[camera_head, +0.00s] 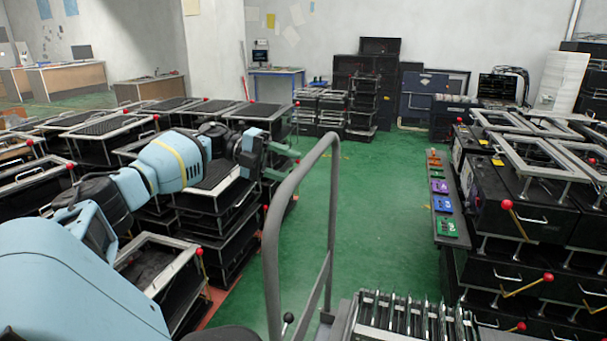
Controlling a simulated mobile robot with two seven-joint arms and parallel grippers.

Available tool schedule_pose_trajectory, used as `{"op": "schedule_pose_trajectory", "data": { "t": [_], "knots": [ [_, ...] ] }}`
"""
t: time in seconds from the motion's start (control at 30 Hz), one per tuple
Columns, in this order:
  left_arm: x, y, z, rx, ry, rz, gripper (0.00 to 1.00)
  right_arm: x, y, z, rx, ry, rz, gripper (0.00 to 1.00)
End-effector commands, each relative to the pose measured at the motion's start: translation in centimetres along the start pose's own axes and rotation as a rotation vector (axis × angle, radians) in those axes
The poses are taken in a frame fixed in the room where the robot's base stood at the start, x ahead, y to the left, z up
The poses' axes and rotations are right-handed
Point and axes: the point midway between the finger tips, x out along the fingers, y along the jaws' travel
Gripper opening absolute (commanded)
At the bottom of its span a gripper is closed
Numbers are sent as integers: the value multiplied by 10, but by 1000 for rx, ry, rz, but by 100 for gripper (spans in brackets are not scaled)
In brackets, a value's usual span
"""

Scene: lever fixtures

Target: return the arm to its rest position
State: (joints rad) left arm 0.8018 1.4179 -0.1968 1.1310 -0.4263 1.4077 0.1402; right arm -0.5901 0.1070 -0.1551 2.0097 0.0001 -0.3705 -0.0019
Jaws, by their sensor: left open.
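My left arm, pale blue with dark joints, comes in from the lower left and reaches forward over the dark boxes. My left gripper (283,162) is at its far end, small in view, open with nothing seen between its fingers. It is beside the edge of the stacked boxes (222,205), over the green aisle side. I cannot tell whether it touches a box. Red-knobbed levers stick out from the fixtures, one at the near left (200,280) and one on the right stack (507,205). My right gripper is not in view.
A grey curved rail (270,240) stands in front of me, close to the left gripper in the picture. A narrow bench (447,215) with several coloured plates runs along the right stacks. The green floor (375,200) between the rows is clear. Slatted metal parts (410,318) lie at the bottom.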

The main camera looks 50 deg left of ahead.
Motion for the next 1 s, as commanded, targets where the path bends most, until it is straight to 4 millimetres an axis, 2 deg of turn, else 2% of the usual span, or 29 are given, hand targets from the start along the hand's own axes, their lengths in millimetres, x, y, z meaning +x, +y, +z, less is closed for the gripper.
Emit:
{"op": "schedule_pose_trajectory", "data": {
  "t": [0.1, 0.23, 1.0],
  "knots": [
    [-13, 1, 1, -1, -2, 0, 48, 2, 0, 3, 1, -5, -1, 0],
    [-19, 0, 0, 0, 0, 0, 48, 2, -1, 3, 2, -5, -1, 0],
    [-20, 0, 0, 1, 0, -1, 48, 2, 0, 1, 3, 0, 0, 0]
  ]
}}
